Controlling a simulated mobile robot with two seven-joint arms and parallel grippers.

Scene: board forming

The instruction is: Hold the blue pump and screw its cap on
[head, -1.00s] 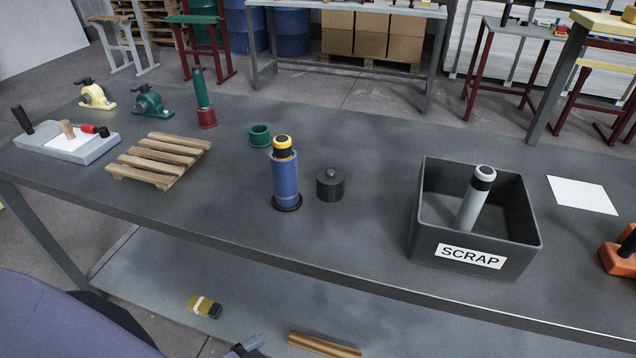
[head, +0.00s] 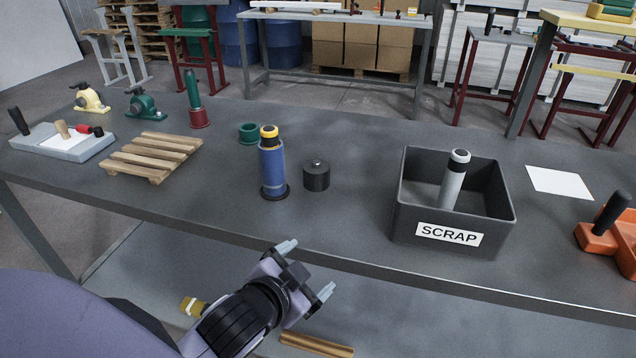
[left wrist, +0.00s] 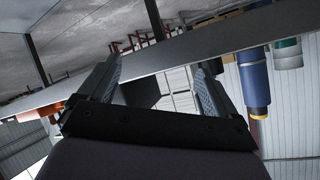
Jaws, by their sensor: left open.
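The blue pump (head: 272,168) stands upright on the grey workbench, with a yellow and black top and a dark base ring. A dark round cap with a small knob (head: 316,176) sits on the bench just right of it, apart from it. My left gripper (head: 308,268) is open and empty, in front of the bench's front edge and nearer to me than the pump. In the left wrist view the blue pump (left wrist: 254,80) shows at the right, beyond the open fingers (left wrist: 150,85). My right gripper is not in view.
A black SCRAP bin (head: 405,215) holding a grey cylinder (head: 452,185) stands to the right. A wooden pallet (head: 150,157), a green ring (head: 249,132) and a green pump on a red base (head: 197,105) are left and behind. The bench front between pump and edge is clear.

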